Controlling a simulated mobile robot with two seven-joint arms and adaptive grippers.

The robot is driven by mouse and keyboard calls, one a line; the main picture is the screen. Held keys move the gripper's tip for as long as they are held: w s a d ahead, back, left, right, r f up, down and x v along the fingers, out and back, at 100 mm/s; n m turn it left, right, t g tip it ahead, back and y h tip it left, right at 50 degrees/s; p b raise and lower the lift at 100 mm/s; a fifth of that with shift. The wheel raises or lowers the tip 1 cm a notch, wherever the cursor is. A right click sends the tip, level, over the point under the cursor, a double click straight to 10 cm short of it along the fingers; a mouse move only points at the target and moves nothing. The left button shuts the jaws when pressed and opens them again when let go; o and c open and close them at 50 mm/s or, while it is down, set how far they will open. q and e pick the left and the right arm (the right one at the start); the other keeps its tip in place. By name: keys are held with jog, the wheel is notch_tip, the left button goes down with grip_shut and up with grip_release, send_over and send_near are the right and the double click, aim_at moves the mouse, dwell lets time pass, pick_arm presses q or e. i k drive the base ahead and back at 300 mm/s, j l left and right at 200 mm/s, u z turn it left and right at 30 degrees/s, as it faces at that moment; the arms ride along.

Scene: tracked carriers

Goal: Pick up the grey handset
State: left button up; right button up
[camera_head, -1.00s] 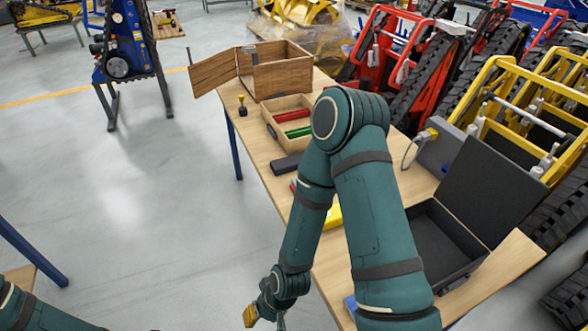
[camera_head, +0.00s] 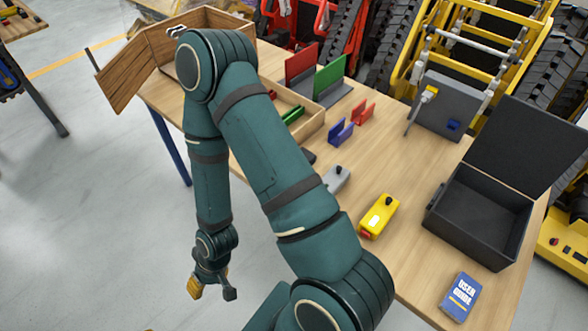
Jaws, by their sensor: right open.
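The grey handset (camera_head: 338,178) lies on the wooden table (camera_head: 400,265), just right of my right forearm, which may cover part of it. It has a small black knob on top. A yellow handset (camera_head: 379,216) with a black knob and a red end lies in front and to the right of it. My right gripper (camera_head: 212,291) is open and empty, off the table's left side, with its fingers pointing down over the floor. It is well apart from the grey handset. My left gripper is out of view.
An open black case (camera_head: 487,216) and a blue user guide (camera_head: 460,297) are on the right. Blue (camera_head: 341,131) and red (camera_head: 363,112) holders, a grey box (camera_head: 446,105) and a wooden tray (camera_head: 306,126) stand farther back. A wooden cabinet (camera_head: 152,57) stands open behind my arm.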

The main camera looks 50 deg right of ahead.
aim_at(337, 175)
jog(key=i+j+z, duration=0.1)
jog(key=i, duration=0.3)
jog(key=i+j+z, duration=0.1)
jog(key=i, duration=0.3)
jog(key=i+j+z, duration=0.1)
jog(key=i+j, duration=0.2)
jog(key=i+z, duration=0.1)
jog(key=z, duration=1.45)
